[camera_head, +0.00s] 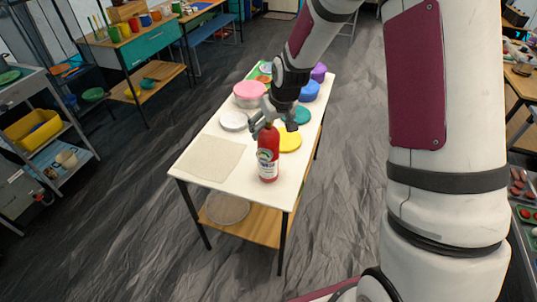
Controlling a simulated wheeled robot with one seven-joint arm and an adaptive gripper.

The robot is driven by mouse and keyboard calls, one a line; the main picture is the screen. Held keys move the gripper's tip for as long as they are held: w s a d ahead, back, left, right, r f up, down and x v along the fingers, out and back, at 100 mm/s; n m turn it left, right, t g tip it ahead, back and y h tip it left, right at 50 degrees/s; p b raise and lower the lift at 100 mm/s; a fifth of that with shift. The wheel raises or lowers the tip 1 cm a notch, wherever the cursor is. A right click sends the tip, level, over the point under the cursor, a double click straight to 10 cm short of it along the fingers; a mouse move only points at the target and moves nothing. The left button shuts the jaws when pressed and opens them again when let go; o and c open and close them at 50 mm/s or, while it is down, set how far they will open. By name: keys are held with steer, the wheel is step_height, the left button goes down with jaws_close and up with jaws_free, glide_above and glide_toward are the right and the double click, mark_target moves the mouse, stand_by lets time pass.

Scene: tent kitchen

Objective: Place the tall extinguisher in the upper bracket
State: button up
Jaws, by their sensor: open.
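A red, bottle-shaped object (268,163) with a pale label stands upright near the front edge of the white table. It is the only thing here resembling an extinguisher; I cannot tell whether it is the tall one. My gripper (264,126) is open at its top, with the fingers over or beside the narrow upper part. The fingers hide that part, and contact cannot be told. No bracket can be made out in this view.
On the white table (222,183) lie a beige mat (205,157), a yellow disc (289,140), a white lid (234,120) and a pink-lidded container (249,93). A grey shelf cart (72,178) stands left. Floor between them is clear. My arm blocks much of the right.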

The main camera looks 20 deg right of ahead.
mark_target(268, 151)
steer(key=shift+x, duration=1.8)
steer(key=shift+c, duration=0.5)
steer(key=c, duration=1.8)
jaws_close()
steer(key=shift+r, duration=0.1)
